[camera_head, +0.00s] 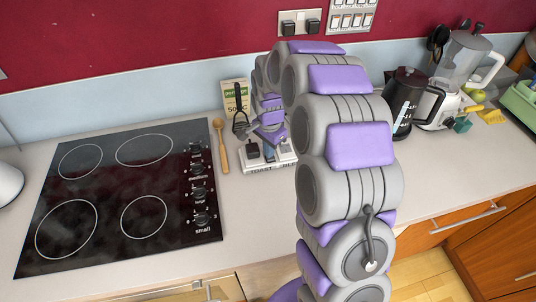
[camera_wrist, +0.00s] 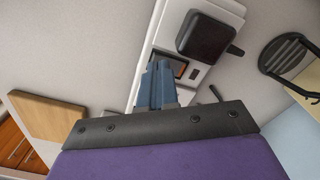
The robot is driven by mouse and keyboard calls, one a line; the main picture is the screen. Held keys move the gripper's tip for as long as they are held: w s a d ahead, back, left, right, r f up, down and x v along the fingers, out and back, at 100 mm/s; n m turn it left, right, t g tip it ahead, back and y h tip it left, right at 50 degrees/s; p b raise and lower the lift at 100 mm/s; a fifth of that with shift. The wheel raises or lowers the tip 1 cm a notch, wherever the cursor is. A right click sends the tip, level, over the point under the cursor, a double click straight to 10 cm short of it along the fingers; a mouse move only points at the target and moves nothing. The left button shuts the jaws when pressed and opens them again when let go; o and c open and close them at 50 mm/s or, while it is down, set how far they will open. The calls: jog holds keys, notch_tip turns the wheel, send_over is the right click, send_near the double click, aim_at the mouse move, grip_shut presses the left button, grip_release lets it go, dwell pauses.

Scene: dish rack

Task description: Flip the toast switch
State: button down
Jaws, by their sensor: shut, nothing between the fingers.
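The white switch panel (camera_head: 262,170) lies on the counter to the right of the hob, with the word TOAST on its front edge. A black plug (camera_head: 252,149) sits on its left side. In the wrist view the panel (camera_wrist: 226,8) runs diagonally, with the dark plug (camera_wrist: 208,38) at its upper part and a small dark-framed switch (camera_wrist: 181,68) below it. My gripper (camera_wrist: 157,68) is shut and empty, its blue-grey fingertips over the panel beside that switch; contact cannot be told. In the head view my arm hides part of the panel's right side.
A wooden spoon (camera_head: 221,146) lies left of the panel, beside the black hob (camera_head: 120,195). A kettle (camera_head: 404,100) and blender (camera_head: 462,70) stand right. A wooden block (camera_wrist: 45,115) shows in the wrist view.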

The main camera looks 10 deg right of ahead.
jog(key=shift+d, duration=0.3)
jog(key=shift+a+f, duration=0.15)
dwell(0.3)
jog(key=shift+f, duration=0.7)
dwell(0.4)
jog(key=shift+r, duration=0.1)
jog(key=shift+r+p, duration=1.45)
jog(key=shift+r, duration=2)
